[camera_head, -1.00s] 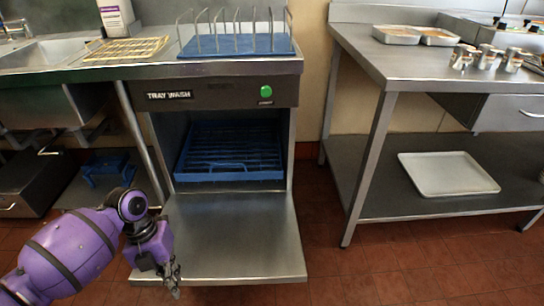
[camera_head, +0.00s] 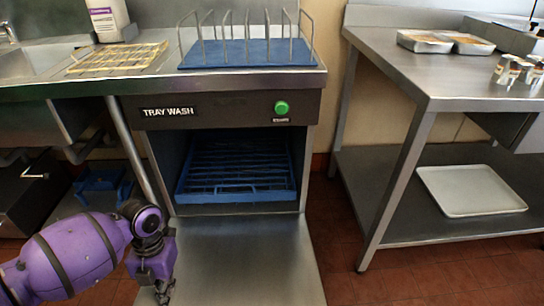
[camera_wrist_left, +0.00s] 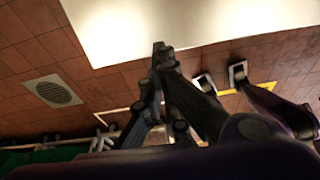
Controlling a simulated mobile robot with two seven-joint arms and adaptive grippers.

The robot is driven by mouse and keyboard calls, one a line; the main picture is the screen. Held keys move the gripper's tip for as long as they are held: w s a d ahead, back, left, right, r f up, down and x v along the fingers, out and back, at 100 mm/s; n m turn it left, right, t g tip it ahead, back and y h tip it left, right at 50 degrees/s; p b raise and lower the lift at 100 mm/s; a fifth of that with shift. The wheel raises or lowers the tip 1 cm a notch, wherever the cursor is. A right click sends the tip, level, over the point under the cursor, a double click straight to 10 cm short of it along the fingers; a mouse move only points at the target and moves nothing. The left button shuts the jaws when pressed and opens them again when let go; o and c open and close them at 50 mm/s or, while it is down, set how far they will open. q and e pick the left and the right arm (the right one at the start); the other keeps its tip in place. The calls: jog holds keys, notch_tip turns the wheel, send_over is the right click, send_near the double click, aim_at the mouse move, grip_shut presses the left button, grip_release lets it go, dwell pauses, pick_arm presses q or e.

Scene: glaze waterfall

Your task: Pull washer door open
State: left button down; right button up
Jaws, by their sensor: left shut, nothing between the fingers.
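The tray washer (camera_head: 225,108) stands under the counter in the head view, with a "TRAY WASH" label and a green button (camera_head: 282,107). Its steel door (camera_head: 245,258) is folded down and lies about level in front of the opening. A blue rack (camera_head: 240,190) is inside the washer. My left gripper (camera_head: 162,292) points down at the door's left edge in the head view. In the left wrist view its fingers (camera_wrist_left: 160,50) are closed together and empty, close to a bright pale panel (camera_wrist_left: 160,25) that is probably the door. I cannot tell whether they touch it. My right gripper is not in view.
A blue mat with a wire rack (camera_head: 245,53) sits on the counter above the washer. A steel table (camera_head: 420,75) stands at the right, with a white tray (camera_head: 470,190) on its lower shelf. Red tiled floor (camera_head: 350,285) lies between.

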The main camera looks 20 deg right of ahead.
pick_arm(q)
jog(key=b+x, duration=0.2)
jog(key=x, duration=0.6)
jog(key=shift+f, duration=0.25)
jog(key=shift+t+h, duration=0.3)
jog(key=shift+t, duration=0.5)
jog(key=f, duration=0.2)
jog(key=s+f, duration=0.1)
jog(key=f, duration=0.4)
jog(key=shift+s+a, duration=0.25)
jog(key=shift+s, duration=0.15)
jog(key=shift+r, duration=0.1)
